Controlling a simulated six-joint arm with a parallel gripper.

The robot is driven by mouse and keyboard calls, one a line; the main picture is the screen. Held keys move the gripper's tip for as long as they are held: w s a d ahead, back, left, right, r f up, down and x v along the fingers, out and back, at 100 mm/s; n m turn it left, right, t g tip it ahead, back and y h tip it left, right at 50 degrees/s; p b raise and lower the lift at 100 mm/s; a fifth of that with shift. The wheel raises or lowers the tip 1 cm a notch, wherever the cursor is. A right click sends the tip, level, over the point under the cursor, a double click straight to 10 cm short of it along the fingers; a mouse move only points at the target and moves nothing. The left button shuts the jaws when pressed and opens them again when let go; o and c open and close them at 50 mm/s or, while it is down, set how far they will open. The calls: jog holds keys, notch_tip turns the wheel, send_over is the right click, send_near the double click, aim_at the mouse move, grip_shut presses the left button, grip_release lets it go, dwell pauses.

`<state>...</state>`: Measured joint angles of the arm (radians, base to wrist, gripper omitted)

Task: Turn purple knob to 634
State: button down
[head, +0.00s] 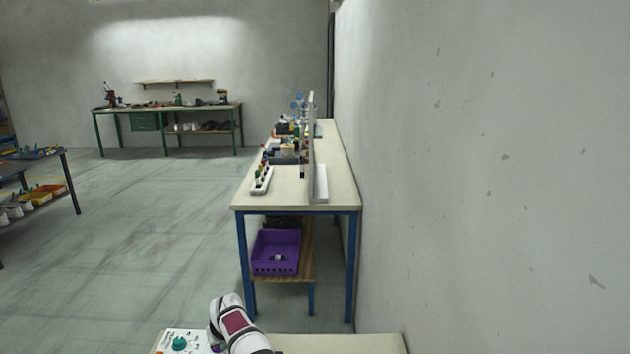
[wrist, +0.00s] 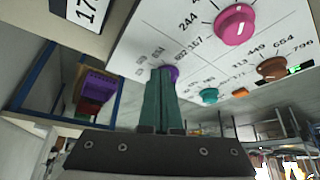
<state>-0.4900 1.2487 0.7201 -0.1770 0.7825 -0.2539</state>
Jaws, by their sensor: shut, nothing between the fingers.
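The purple knob (wrist: 171,73) sits on a white panel (wrist: 148,40) in the wrist view, partly hidden behind my fingertips. My gripper (wrist: 161,75) has its dark green fingers shut together, with nothing between them. The tips overlap the knob in the picture; whether they touch it, I cannot tell. Printed numbers surround the knob, but they are small and slanted, and its pointer is hidden, so I cannot read its setting. In the head view the panel (head: 166,343) shows at the bottom edge, and my arm covers much of it.
A pink knob (wrist: 235,24), a teal knob (wrist: 208,96), an orange knob (wrist: 240,92) and a brown knob (wrist: 272,68) share the panel. A green display (wrist: 294,70) is beside the brown one. A workbench (head: 252,200) with a purple crate (head: 276,264) stands beyond. A wall is at right.

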jog(key=shift+f, duration=0.55)
jog(key=shift+w+a, duration=0.15)
jog(key=shift+a, duration=0.05)
jog(key=shift+s+a, duration=0.3)
jog(key=shift+a, duration=0.05)
dwell(0.3)
jog(key=shift+a, duration=0.1)
jog(key=shift+s+a, duration=0.15)
jog(key=shift+a, duration=0.05)
jog(key=shift+a, duration=0.25)
jog(key=shift+s, duration=0.15)
